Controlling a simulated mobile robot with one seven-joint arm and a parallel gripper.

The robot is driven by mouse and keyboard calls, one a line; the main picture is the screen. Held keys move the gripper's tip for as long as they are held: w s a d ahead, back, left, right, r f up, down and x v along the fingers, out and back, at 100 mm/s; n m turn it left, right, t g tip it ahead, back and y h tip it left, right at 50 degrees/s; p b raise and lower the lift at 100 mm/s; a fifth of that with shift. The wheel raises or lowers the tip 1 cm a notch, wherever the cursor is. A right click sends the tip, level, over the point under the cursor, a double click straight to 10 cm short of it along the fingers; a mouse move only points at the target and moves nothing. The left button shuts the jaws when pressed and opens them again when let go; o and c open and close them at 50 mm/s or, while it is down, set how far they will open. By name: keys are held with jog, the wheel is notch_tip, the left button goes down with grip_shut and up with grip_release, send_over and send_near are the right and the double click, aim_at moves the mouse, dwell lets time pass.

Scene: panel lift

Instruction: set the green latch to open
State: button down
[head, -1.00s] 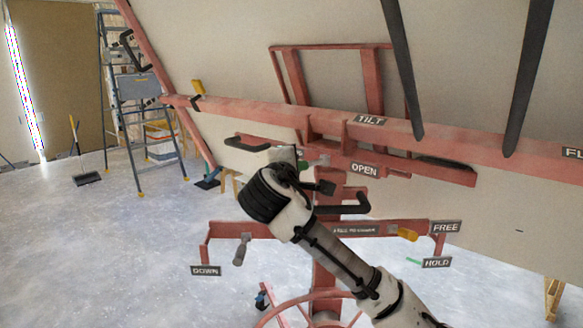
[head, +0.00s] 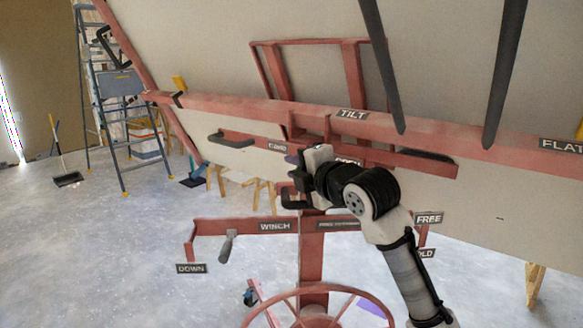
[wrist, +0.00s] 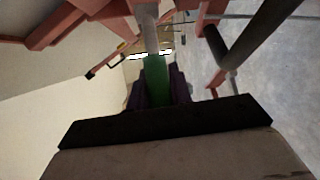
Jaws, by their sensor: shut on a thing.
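In the wrist view the green latch (wrist: 156,82) is a green handle on a pale grey shaft, lying between the dark fingers of my gripper (wrist: 158,92). The fingers are shut on it. In the head view my gripper (head: 300,172) is at the red frame's centre post, below the crossbar, and the latch is hidden by the gripper. The OPEN sign (head: 347,162) is partly covered by my wrist. A second sign (head: 277,147) is left of the gripper; its word is too small to read surely.
A red crossbar (head: 230,113) with a TILT sign (head: 352,115) runs above, in front of a large tilted panel (head: 200,50). Below are a WINCH bar (head: 258,226), a grey crank handle (head: 227,246) and a red wheel (head: 262,308).

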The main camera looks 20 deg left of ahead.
jog(key=shift+d+g+y, duration=0.1)
jog(key=shift+g+y, duration=0.2)
jog(key=c, duration=1.3)
grip_release()
jog(key=b+v, duration=0.4)
jog(key=v, duration=1)
jog(key=shift+r, duration=0.1)
